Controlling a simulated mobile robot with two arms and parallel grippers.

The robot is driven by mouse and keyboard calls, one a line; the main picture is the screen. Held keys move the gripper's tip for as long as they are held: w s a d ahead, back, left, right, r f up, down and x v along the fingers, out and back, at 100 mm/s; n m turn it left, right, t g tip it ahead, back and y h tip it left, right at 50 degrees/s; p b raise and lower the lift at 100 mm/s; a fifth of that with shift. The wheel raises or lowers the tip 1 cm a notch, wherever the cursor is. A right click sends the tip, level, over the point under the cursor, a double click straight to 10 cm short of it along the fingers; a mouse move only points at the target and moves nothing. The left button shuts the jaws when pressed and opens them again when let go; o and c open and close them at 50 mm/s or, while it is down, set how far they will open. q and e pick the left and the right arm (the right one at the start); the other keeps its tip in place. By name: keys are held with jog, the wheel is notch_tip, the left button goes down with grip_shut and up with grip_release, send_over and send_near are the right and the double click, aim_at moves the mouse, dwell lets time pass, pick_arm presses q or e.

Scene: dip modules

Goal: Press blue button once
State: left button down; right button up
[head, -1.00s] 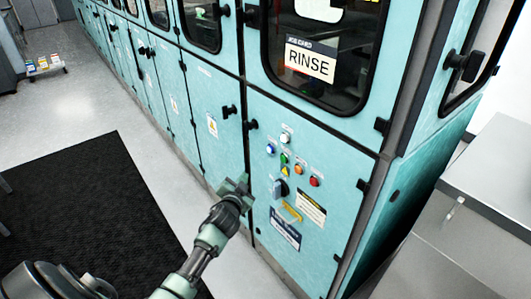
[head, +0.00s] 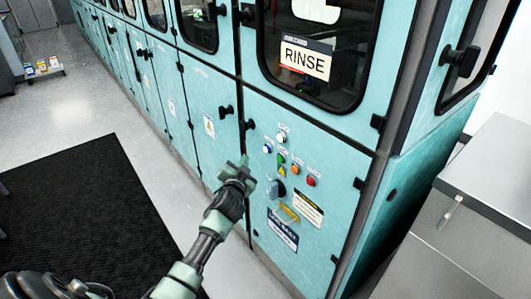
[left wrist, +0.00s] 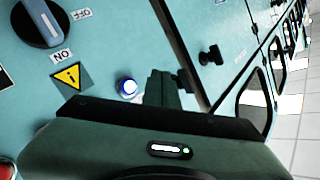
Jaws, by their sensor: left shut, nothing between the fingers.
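The blue button (head: 267,149) is on the teal cabinet panel below the RINSE window, left of and a little below a white button (head: 281,138). In the left wrist view the blue button (left wrist: 127,88) has a bright centre and a blue rim, and it is fully visible. My left gripper (head: 244,167) is shut and empty, left of and below the blue button in the head view. In the left wrist view its fingers (left wrist: 163,88) appear just right of the button. I cannot tell how far they are from the panel. My right gripper is not in view.
Green (head: 281,159), orange (head: 295,170) and red (head: 311,181) buttons and a rotary switch (head: 278,190) are close by. A black door handle (head: 225,112) projects from the cabinet to the left. A grey counter (head: 490,175) stands at the right; a black mat (head: 80,215) covers floor at left.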

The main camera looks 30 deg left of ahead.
aim_at(267, 149)
pick_arm(q)
jog(key=shift+w+d+b, duration=0.35)
jog(key=shift+w+b, duration=0.05)
jog(key=shift+w, duration=0.45)
jog(key=shift+w+d+b, duration=0.4)
jog(key=shift+w, duration=0.45)
jog(key=shift+w+d+b, duration=0.35)
jog(key=shift+w+b, duration=0.05)
jog(key=shift+w, duration=0.45)
jog(key=shift+w, duration=0.15)
jog(key=shift+w+d, duration=0.15)
jog(key=shift+w, duration=0.1)
